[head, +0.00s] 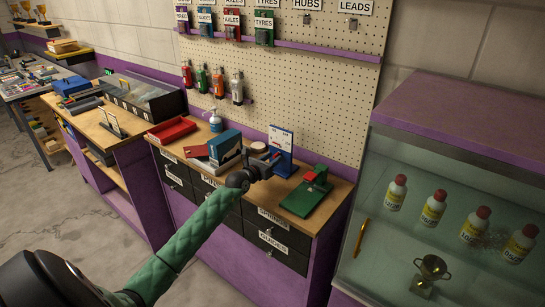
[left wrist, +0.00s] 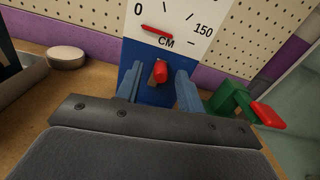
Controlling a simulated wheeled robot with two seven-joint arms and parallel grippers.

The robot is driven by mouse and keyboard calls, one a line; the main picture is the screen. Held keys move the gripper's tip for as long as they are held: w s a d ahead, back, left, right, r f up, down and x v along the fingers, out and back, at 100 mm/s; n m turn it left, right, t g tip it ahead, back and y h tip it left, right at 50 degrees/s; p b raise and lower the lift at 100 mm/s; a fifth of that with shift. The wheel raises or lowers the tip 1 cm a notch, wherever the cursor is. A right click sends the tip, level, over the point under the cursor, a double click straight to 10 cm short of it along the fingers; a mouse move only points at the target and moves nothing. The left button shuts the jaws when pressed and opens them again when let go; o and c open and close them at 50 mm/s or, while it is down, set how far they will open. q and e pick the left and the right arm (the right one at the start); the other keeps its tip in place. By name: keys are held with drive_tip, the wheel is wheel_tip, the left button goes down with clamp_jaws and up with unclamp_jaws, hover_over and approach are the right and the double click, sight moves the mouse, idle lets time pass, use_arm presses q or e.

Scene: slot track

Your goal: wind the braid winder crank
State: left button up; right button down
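The braid winder (head: 281,143) stands on the wooden bench top, a blue body with a white dial plate marked 0, 150 and CM. In the left wrist view the dial plate (left wrist: 178,18) has a red needle near 0. The red crank knob (left wrist: 160,70) shows below the dial, on the blue front. My left gripper (head: 272,156) is at the front of the winder. In the left wrist view its two blue-grey fingers (left wrist: 159,90) stand apart, one on each side of the knob, with gaps visible. My right gripper is not in view.
A green tool with a red handle (head: 308,195) stands right of the winder. A round pale tin (left wrist: 66,57) sits to its left. A blue box (head: 225,147) and red tray (head: 172,130) are further left. A glass cabinet (head: 440,200) stands at right.

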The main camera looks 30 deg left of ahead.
use_arm(q)
drive_tip(key=shift+w, duration=0.35)
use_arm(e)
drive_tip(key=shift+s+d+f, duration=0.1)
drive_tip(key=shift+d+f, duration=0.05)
use_arm(q)
drive_tip(key=shift+c, duration=0.5)
clamp_jaws()
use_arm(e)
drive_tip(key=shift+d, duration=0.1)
use_arm(q)
drive_tip(key=shift+n, duration=0.5)
drive_tip(key=shift+o, duration=0.5)
unclamp_jaws()
drive_tip(key=shift+a, duration=0.1)
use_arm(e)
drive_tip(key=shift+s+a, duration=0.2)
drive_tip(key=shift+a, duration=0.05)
